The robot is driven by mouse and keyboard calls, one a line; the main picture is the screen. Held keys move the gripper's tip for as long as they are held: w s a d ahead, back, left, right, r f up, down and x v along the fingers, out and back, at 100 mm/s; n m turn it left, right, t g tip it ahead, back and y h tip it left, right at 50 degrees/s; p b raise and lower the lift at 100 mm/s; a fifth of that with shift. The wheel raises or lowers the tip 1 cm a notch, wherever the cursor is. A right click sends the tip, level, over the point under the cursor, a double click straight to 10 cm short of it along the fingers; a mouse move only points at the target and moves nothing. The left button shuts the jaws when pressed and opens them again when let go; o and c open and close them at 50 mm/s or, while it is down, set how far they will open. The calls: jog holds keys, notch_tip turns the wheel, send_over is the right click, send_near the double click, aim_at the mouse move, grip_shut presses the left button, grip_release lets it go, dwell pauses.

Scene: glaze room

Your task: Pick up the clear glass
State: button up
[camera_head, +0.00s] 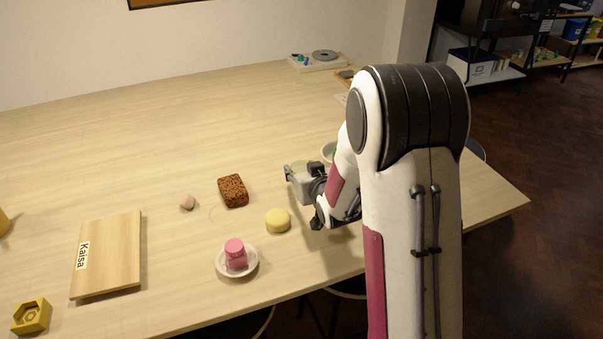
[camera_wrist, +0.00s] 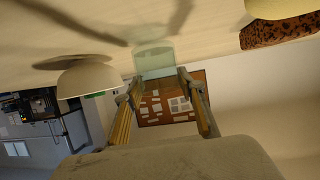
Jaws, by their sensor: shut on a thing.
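The clear glass (camera_wrist: 154,62) is a pale, greenish see-through vessel between the fingertips in the wrist view. My gripper (camera_wrist: 160,84) is shut on it, one finger on each side. In the head view my gripper (camera_head: 302,184) is low over the right part of the table, and the glass is hard to make out there. I cannot tell whether the glass still touches the table.
A pale bowl (camera_wrist: 90,79) is close beside the glass; its rim shows behind my arm (camera_head: 328,151). A yellow round piece (camera_head: 278,220), a spotted brown block (camera_head: 233,190) and a saucer (camera_head: 222,270) with a pink item (camera_head: 236,253) are left of my gripper.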

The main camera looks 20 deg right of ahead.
notch_tip(320, 180, up, 9)
dwell(0.6)
